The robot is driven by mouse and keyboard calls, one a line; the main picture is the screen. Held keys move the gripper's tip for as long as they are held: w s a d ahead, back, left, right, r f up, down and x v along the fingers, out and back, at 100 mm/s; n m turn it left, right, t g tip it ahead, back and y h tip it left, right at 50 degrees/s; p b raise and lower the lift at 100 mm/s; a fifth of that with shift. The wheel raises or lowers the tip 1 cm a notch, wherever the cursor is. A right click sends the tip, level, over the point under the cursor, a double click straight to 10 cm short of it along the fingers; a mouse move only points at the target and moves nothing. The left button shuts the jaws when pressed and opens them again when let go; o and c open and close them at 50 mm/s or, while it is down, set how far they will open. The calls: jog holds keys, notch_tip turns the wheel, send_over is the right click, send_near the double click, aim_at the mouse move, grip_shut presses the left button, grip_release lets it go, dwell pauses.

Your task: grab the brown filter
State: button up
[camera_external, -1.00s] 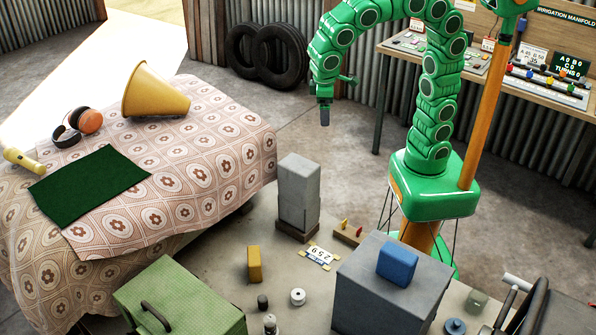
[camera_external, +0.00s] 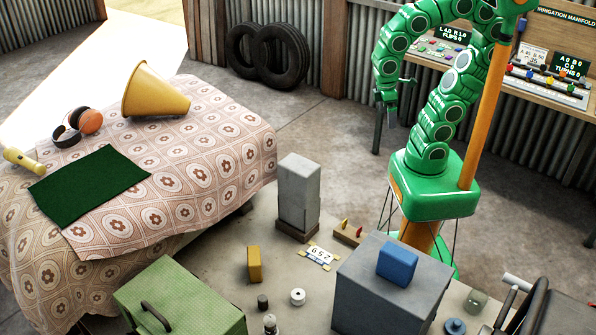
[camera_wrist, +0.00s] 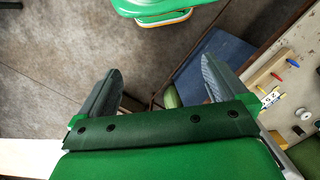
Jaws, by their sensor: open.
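I cannot pick out a plainly brown filter in either view. An upright ochre block (camera_external: 254,264) stands on the bench left of the grey box; I cannot tell whether it is the filter. My gripper (camera_external: 387,112) hangs over the floor, in front of the panel table and well away from the ochre block. In the wrist view my gripper (camera_wrist: 162,66) shows two spread dark fingers, with nothing held between them.
A tall grey block (camera_external: 299,190), a grey box (camera_external: 375,292) with a blue block (camera_external: 397,262) on top, and a green case (camera_external: 185,300) crowd the bench. A dark cylinder (camera_external: 262,302) and a white spool (camera_external: 298,297) stand near the ochre block. Open floor lies behind.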

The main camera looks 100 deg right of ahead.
jog(key=shift+s+f, duration=0.3)
jog(key=shift+s, duration=0.3)
jog(key=c, duration=0.8)
jog(key=shift+r, duration=0.1)
